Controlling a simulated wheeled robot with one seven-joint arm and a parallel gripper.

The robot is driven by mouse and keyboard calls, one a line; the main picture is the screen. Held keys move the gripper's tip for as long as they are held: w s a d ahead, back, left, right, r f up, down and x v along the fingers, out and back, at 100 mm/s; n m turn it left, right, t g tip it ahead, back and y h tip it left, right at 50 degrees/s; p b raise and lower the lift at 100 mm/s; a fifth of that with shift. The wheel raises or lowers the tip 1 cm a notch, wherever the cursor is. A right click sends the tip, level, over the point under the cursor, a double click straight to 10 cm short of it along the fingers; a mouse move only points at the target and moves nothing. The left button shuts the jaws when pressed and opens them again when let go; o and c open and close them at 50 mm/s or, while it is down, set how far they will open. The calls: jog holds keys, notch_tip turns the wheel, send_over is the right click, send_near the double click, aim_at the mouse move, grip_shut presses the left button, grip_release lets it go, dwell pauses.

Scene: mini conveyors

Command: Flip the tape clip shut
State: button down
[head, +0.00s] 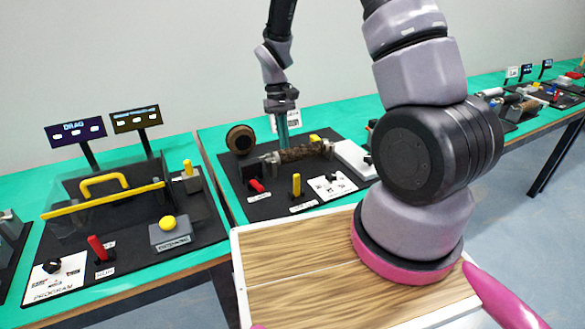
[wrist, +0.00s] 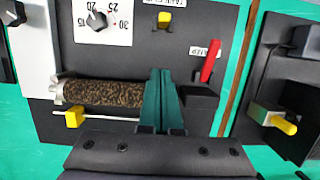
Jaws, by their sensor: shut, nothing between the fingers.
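My gripper (head: 283,140) points down over the middle black station, at one end of the brown mottled roller (head: 302,153). In the wrist view its green fingers (wrist: 164,100) are together and hold nothing. They hide that end of the roller (wrist: 103,92). A yellow block (head: 314,139) sits by the roller's other end and also shows in the wrist view (wrist: 73,117). A yellow lever (head: 296,185) stands upright at the station's front, beside a small label; the wrist view shows its top (wrist: 165,19). The label is too blurred to tell which yellow part is the tape clip.
A red lever (head: 257,186) stands left of the yellow lever and rises close to my fingers in the wrist view (wrist: 210,62). A dial plate (head: 333,187) lies to the right. A brown round roll (head: 240,139) is behind. Another station with a yellow handle (head: 103,186) stands left.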

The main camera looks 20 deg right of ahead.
aim_at(297, 186)
jog(key=x, duration=0.7)
jog(key=shift+s+f, duration=0.15)
jog(key=s, duration=0.2)
jog(key=shift+s+d+r, duration=0.25)
jog(key=shift+s, duration=0.05)
jog(key=shift+s+d, duration=0.1)
jog(key=shift+s, duration=0.4)
